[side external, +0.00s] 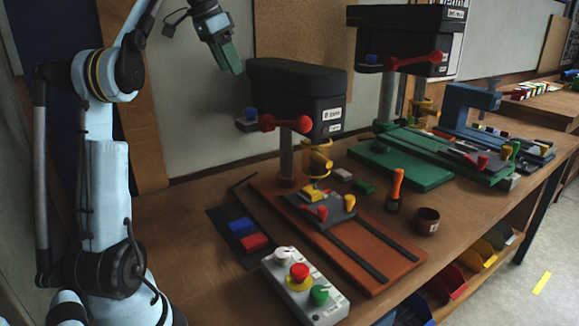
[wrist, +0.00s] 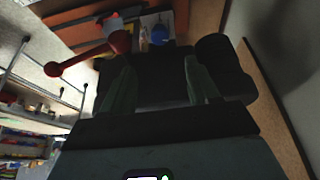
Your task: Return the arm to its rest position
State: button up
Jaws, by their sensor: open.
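My gripper (side external: 231,58) is at the top of the side view, raised above the bench and pointing down to the right. It is left of the black head of the near drill press (side external: 300,85), apart from it. In the wrist view my gripper (wrist: 158,88) shows two green fingers spread apart with nothing held between them. My pale blue arm stands upright at the left of the side view.
The near press has a red lever (side external: 285,123). A control box (side external: 305,288) with colored buttons sits at the bench's front. Blue and red blocks (side external: 243,225) lie on a dark mat. An orange-handled tool (side external: 396,190) and dark cup (side external: 427,221) stand right. A second press (side external: 410,45) stands behind.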

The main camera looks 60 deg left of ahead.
jog(key=w+d+f+m, duration=0.1)
jog(key=w+d+m, duration=0.15)
jog(key=d, duration=0.55)
jog(key=w+d+f+m, duration=0.1)
jog(key=d+m, duration=0.2)
jog(key=d, duration=0.6)
jog(key=w+d+f+m, duration=0.1)
jog(key=w+d+m, duration=0.15)
jog(key=d, duration=0.55)
jog(key=s+d+f+n+t, duration=0.1)
jog(key=s+f+n, duration=0.1)
jog(key=f, duration=0.5)
jog(key=s+d+f+n+t, duration=0.1)
jog(key=s+d+f+n, duration=0.1)
jog(key=f, duration=0.5)
jog(key=s+d+f+n, duration=0.2)
jog(key=s+f+n, duration=0.2)
jog(key=f, duration=0.3)
jog(key=shift+s+d+f+t, duration=0.25)
jog(key=shift+s+t, duration=0.15)
jog(key=shift+s, duration=0.4)
